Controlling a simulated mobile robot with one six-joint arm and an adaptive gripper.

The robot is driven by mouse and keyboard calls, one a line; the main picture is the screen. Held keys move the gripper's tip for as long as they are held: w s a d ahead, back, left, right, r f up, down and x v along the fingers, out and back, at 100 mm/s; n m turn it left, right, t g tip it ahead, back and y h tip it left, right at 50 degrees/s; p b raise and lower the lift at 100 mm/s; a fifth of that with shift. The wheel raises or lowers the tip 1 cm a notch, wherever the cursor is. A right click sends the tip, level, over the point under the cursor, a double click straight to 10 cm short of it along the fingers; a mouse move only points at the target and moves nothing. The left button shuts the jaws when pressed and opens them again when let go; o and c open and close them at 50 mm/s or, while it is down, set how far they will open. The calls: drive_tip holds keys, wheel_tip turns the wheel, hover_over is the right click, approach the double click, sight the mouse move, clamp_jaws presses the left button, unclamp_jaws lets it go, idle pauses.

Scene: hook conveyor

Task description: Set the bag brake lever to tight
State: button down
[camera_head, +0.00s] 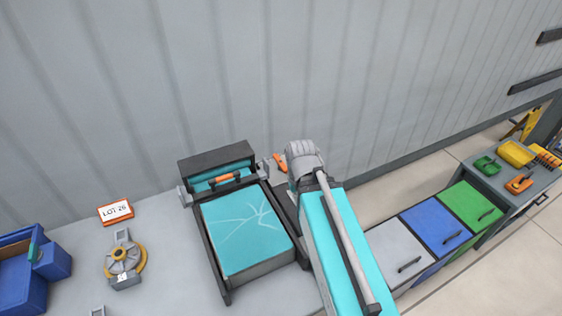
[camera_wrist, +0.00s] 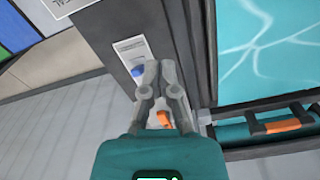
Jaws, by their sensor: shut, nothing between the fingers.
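A small orange piece, seemingly the brake lever (camera_head: 280,162), shows beside the upper right of the black-framed bag unit (camera_head: 226,283), just left of my arm. In the wrist view an orange piece (camera_wrist: 164,119) shows between my finger links, partly hidden, so its setting cannot be read. My gripper (camera_wrist: 160,68) is shut and empty, its fingertips over the dark side rail (camera_wrist: 118,22) near a pale label with a blue mark (camera_wrist: 133,56). Contact cannot be told. In the head view my arm hides the gripper.
A teal panel (camera_head: 243,230) fills the unit, with an orange-gripped handle (camera_head: 226,178) at its top. A LOT 26 sign (camera_head: 116,212), a round grey-yellow device (camera_head: 122,257) and a blue bin (camera_head: 22,285) stand left. Grey, blue and green cabinets (camera_head: 436,232) stand right.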

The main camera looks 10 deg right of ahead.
sight(280, 163)
drive_tip(key=w+d+m+y, duration=0.1)
drive_tip(key=w+d+m, duration=0.2)
drive_tip(key=w+m, duration=0.2)
drive_tip(key=w+d+r+m+y, duration=0.1)
drive_tip(key=w+d+m, duration=0.2)
drive_tip(key=w, duration=0.9)
drive_tip(key=w+d+m+p, duration=0.1)
drive_tip(key=w+d+m, duration=0.2)
drive_tip(key=w+m, duration=0.4)
drive_tip(key=shift+w+d+r+g+y, duration=0.3)
drive_tip(key=shift+w+g+y, duration=0.1)
drive_tip(key=shift+w, duration=0.35)
drive_tip(key=shift+f, duration=0.2)
drive_tip(key=b+x, duration=1)
drive_tip(key=shift+s+a+r, duration=0.1)
drive_tip(key=shift+s+a, duration=0.15)
drive_tip(key=shift+a, duration=0.7)
drive_tip(key=shift+s+a+r, duration=0.1)
drive_tip(key=shift+s+a, duration=0.15)
drive_tip(key=shift+a, duration=0.75)
drive_tip(key=shift+a, duration=0.15)
